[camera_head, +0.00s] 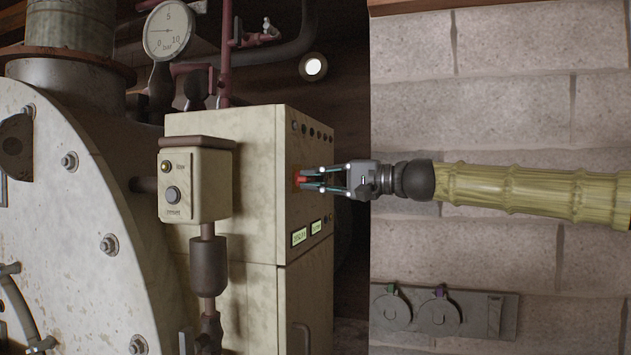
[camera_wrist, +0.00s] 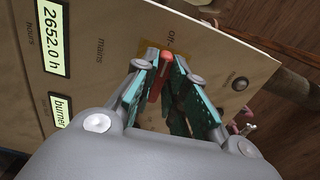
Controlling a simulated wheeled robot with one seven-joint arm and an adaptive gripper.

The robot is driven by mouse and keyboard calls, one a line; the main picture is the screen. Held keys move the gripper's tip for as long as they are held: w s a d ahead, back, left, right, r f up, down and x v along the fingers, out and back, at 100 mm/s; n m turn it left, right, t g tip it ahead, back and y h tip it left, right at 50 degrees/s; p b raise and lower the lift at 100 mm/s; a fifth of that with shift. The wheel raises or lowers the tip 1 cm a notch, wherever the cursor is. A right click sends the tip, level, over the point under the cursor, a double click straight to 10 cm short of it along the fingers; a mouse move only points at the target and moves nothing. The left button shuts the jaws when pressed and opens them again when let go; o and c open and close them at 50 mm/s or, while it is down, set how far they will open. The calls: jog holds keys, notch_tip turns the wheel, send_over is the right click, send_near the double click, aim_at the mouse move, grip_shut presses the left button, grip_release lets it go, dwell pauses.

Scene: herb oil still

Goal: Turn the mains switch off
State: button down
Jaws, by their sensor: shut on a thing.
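The mains switch (camera_head: 300,178) is a small red handle on the right-hand face of the cream control cabinet (camera_head: 262,210). In the wrist view the red handle (camera_wrist: 160,77) stands beside the "mains" label, with "off" lettering and a yellow patch around its base. My gripper (camera_head: 312,178) reaches in from the right, with its fingertips at the switch. In the wrist view its teal-padded fingers (camera_wrist: 166,72) are around the red handle, shut on it. The left finger lies close along the handle. The fingers partly hide the switch base.
A display reading 2652.0 h (camera_wrist: 50,35) and a burner display (camera_wrist: 60,108) are on the panel. A smaller cream box (camera_head: 195,185) with a button stands left of my gripper. A pressure gauge (camera_head: 168,31) is above. A grey plate with valves (camera_head: 440,310) is on the stone wall.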

jog(key=c, duration=1.5)
grip_release()
jog(key=v, duration=1.2)
